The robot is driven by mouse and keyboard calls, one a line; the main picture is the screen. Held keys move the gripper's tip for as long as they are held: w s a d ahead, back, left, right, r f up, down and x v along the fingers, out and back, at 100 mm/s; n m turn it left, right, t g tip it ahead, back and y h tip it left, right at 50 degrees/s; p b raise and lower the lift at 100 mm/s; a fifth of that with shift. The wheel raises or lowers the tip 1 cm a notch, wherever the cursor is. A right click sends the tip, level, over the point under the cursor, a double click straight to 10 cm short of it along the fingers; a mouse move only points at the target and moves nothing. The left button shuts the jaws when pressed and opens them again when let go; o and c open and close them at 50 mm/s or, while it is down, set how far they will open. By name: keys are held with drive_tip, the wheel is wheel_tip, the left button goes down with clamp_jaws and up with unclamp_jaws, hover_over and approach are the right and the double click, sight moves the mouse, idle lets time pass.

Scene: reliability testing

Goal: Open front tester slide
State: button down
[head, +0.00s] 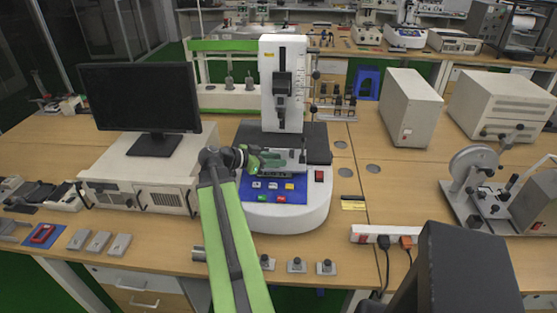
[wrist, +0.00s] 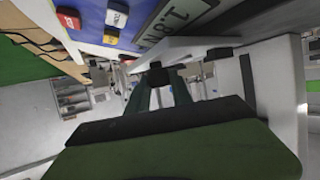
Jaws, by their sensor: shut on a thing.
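The front tester (head: 285,212) is a white machine with a tall column, a dark bed and a blue panel of coloured buttons. My gripper (head: 268,161), with green fingers, is at the front of the bed, just above the panel. In the wrist view its fingers (wrist: 160,82) reach a pale plate with dark knobs (wrist: 190,45), which appears to be the slide. The gripper is shut on a part there; the fingers hide most of the contact. The slide's travel cannot be told. A dark carriage (head: 282,84) is on the column.
A monitor (head: 140,97) on a white case (head: 125,170) stands left of the tester. A power strip (head: 385,236) with plugs lies to the right front. Small grey blocks (head: 297,265) line the front edge. White boxes (head: 410,108) stand at the back right.

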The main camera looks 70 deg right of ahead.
drive_tip(key=c, duration=1.2)
unclamp_jaws()
drive_tip(key=shift+w+d, duration=0.1)
drive_tip(key=shift+d, duration=0.15)
drive_tip(key=shift+c, duration=0.2)
drive_tip(key=shift+o, duration=0.6)
drive_tip(key=shift+s, duration=0.2)
drive_tip(key=shift+w+a+r, duration=0.2)
drive_tip(key=shift+w+a, duration=0.05)
drive_tip(key=p+v, duration=0.6)
drive_tip(key=v, duration=1)
drive_tip(key=shift+w+a+p, duration=0.15)
drive_tip(key=shift+a+p, duration=0.15)
